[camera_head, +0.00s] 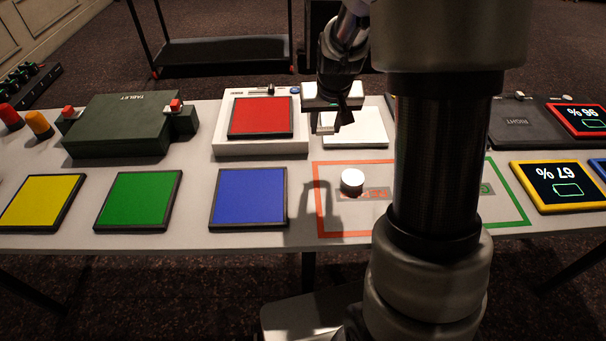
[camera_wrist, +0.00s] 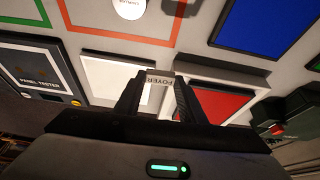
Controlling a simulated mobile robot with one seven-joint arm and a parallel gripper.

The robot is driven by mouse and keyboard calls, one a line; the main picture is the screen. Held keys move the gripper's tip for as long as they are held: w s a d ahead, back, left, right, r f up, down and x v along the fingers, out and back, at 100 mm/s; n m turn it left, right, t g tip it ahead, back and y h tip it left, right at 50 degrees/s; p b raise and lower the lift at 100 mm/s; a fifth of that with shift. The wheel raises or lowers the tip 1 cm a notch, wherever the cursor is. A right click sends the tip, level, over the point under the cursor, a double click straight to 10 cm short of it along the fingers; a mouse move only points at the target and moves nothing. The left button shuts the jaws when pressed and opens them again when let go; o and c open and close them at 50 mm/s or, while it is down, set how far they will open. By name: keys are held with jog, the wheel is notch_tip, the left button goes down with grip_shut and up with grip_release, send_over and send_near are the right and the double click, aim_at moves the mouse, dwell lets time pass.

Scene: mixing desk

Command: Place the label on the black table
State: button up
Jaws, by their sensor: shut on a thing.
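In the wrist view, my gripper (camera_wrist: 158,84) is shut on a small pale label (camera_wrist: 159,75) that reads "FOYER". In the head view, my gripper (camera_head: 339,122) hangs above the white panel at the back of the desk, and the label is hard to make out there. The black table (camera_head: 222,52) stands on the carpet behind the desk, at the upper left. Its dark top is bare where it shows, and it has thin legs with red at the feet.
The pale desk (camera_head: 190,222) carries a red panel (camera_head: 261,117) on a white device, blue, green and yellow panels, and a dark green box (camera_head: 121,123). A white puck (camera_head: 352,181) lies in an orange outline. My arm hides part of the desk's right side.

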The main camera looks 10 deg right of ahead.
aim_at(330, 127)
jog(key=shift+w+d+f+b, duration=0.3)
jog(key=shift+d+f+b, duration=0.1)
jog(key=shift+f+b, duration=0.1)
jog(key=shift+w+d+f+b, duration=0.3)
jog(key=shift+d+f+b, duration=0.05)
jog(key=shift+f, duration=0.15)
jog(key=shift+d+f, duration=0.1)
jog(key=shift+f, duration=0.2)
notch_tip(330, 127, down, 9)
jog(key=b, duration=0.3)
jog(key=shift+w, duration=0.1)
jog(key=shift+f, duration=0.15)
jog(key=shift+f, duration=0.15)
jog(key=o, duration=1.1)
